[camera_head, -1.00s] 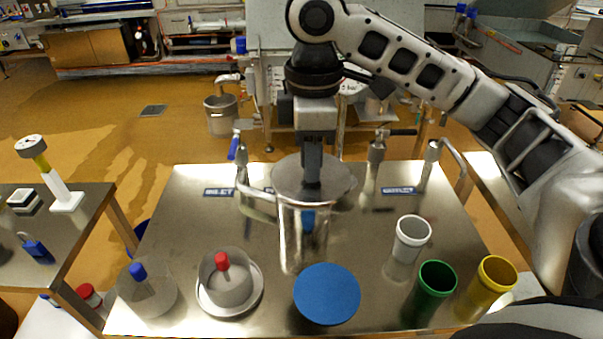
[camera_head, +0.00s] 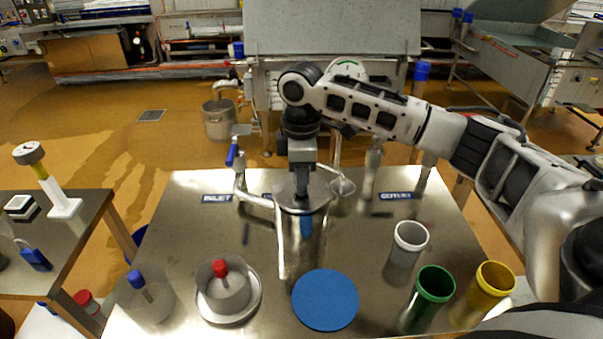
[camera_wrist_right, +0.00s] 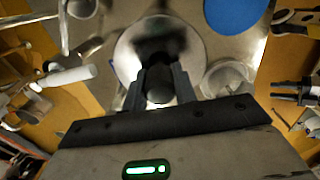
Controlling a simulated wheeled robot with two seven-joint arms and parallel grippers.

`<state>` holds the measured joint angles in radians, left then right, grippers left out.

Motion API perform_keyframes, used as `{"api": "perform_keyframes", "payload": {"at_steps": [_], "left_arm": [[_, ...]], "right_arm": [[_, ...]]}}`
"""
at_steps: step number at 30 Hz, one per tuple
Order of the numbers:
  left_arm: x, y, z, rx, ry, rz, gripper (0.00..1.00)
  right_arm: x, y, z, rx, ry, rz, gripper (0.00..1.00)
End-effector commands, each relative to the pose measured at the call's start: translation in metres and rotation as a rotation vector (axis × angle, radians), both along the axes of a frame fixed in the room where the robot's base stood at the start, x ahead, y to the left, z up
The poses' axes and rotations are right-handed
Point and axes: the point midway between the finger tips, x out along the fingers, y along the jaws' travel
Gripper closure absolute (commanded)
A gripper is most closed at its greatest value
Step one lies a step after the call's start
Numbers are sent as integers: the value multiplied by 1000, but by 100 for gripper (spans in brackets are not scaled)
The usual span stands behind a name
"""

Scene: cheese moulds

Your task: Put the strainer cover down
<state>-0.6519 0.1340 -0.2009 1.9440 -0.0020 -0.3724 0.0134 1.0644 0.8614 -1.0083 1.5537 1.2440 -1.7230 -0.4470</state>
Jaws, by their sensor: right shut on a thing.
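The strainer cover is a round shiny metal lid (camera_head: 322,194), held flat below my right gripper (camera_head: 302,190). The gripper is shut on it from above, with its fingers pointing down. In the right wrist view the cover (camera_wrist_right: 189,47) spreads out as a pale disc beyond the fingers (camera_wrist_right: 160,88), which close on a dark round part. The cover is over the middle of the steel table (camera_head: 215,185), between the inlet and outlet pipes. My left gripper is not in view.
A blue disc (camera_head: 325,300) lies at the front. White (camera_head: 409,237), green (camera_head: 435,283) and yellow (camera_head: 495,278) cups stand on the right. A red-knobbed mould (camera_head: 222,288) and a blue-knobbed clear one (camera_head: 145,295) stand on the left.

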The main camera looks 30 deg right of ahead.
Motion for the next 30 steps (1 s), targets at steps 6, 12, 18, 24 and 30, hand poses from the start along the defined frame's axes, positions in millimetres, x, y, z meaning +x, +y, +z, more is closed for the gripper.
{"api": "perform_keyframes", "payload": {"at_steps": [6,12,18,24,30], "left_arm": [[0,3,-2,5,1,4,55],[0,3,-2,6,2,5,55],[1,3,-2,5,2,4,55],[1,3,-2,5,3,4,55],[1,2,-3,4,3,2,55]], "right_arm": [[1,0,0,1,-3,-1,100],[0,0,-5,1,-2,-1,100],[0,0,-7,-1,-1,-1,51],[0,0,-7,-1,-1,-1,51],[1,0,4,1,-4,-1,51]]}}
